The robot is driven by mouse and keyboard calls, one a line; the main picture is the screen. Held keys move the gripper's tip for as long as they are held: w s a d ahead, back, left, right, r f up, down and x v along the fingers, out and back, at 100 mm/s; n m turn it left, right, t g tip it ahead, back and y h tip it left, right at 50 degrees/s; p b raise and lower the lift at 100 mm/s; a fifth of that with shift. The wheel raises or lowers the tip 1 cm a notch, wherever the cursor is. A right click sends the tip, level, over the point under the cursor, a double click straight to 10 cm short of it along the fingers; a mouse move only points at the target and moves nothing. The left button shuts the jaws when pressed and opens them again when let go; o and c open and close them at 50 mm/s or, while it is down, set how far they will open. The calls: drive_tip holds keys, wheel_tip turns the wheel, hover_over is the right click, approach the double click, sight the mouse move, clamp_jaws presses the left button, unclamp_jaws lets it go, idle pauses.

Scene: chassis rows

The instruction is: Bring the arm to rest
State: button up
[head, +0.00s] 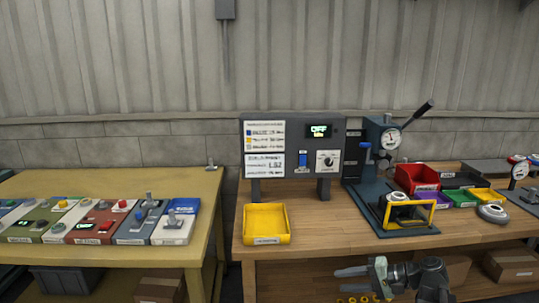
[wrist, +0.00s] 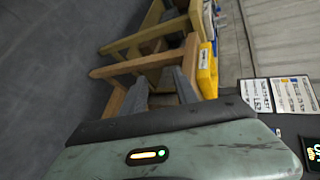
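My arm (head: 432,277) shows at the bottom of the head view, low in front of the right-hand workbench. My gripper (head: 340,280) points left, below the level of the bench top. Its two fingers are apart with nothing between them. The wrist view also shows the gripper (wrist: 160,85) open and empty, with the wooden bench frame beyond the fingers. The gripper appears clear of the bench, though the exact gap cannot be told.
The workbench (head: 330,237) carries a yellow tray (head: 266,224), a control panel (head: 292,158), a lever press (head: 382,150) and several coloured bins. A yellow table (head: 90,257) with several switch modules stands at left. Boxes lie on low shelves. Grey floor (wrist: 50,60) is open in the wrist view.

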drive_tip(key=s+a+f+n+g+h, duration=0.2)
drive_tip(key=a+f+n+g+h, duration=0.15)
drive_tip(key=a+f, duration=0.35)
drive_tip(key=s+a+f+n+g+h, duration=0.3)
drive_tip(key=a+f+h, duration=0.2)
drive_tip(key=a, duration=0.5)
drive_tip(key=d+f+h, duration=0.1)
drive_tip(key=d+h, duration=0.2)
drive_tip(key=d, duration=0.4)
wheel_tip(320, 180, up, 18)
drive_tip(key=p, duration=1.8)
drive_tip(key=shift+w+d+f+t, duration=0.25)
drive_tip(key=shift+d+t, duration=0.1)
drive_tip(key=shift+t, duration=0.1)
